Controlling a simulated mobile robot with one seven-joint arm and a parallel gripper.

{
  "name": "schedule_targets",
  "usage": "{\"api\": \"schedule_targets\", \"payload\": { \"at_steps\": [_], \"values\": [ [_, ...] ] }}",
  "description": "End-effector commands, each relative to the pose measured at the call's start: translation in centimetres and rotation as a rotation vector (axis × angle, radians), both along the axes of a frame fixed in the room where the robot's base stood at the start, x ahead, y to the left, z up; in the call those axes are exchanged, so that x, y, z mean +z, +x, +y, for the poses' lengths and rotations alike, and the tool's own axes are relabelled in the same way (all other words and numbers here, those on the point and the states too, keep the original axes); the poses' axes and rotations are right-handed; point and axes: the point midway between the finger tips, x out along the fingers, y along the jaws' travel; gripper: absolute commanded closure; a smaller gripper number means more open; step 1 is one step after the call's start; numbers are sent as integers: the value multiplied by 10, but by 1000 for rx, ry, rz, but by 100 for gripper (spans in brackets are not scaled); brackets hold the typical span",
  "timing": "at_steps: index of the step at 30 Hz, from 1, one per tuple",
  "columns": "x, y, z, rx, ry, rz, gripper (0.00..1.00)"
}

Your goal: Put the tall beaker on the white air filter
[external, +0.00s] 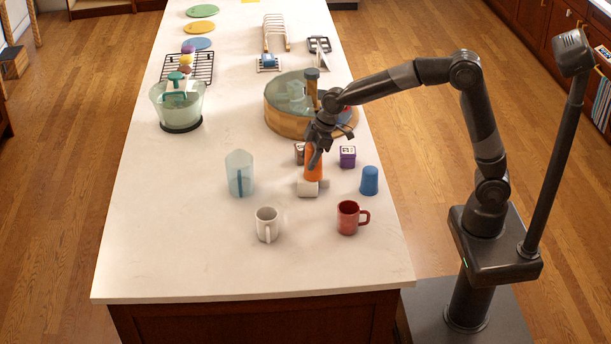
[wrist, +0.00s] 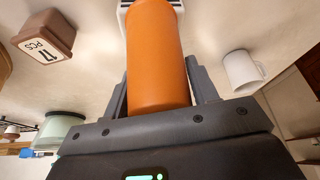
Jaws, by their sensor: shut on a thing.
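The tall orange beaker (external: 313,166) is held by my gripper (external: 317,145), which points down at it. In the wrist view the orange beaker (wrist: 155,55) sits between the two fingers of my gripper (wrist: 160,88). The white air filter (external: 308,188) lies on the counter directly below the beaker's lower end. A slotted white edge of the filter (wrist: 123,8) shows behind the beaker in the wrist view. The beaker hides part of the filter, and I cannot tell whether the two touch.
A blue cup (external: 370,181) and red mug (external: 348,218) stand to the right. A white mug (external: 267,224) is in front, a clear jug (external: 239,174) left. Small brown (external: 299,153) and purple (external: 348,157) boxes and a round wooden tub (external: 283,121) are behind. The front counter is clear.

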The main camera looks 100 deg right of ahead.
Motion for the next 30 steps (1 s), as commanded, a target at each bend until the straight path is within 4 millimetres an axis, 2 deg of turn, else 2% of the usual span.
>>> {"api": "schedule_targets", "payload": {
  "at_steps": [6, 7, 15, 23, 26, 30],
  "values": [
    [-2, 0, 0, 0, 0, 0, 70],
    [-3, 0, 0, 0, 0, 0, 46],
    [-2, 0, 0, 0, 0, 0, 25],
    [0, 0, 0, 0, 0, -1, 25],
    [9, -3, -1, 0, -1, -2, 25],
    [32, -12, -3, -1, -1, -5, 25]
  ]
}}
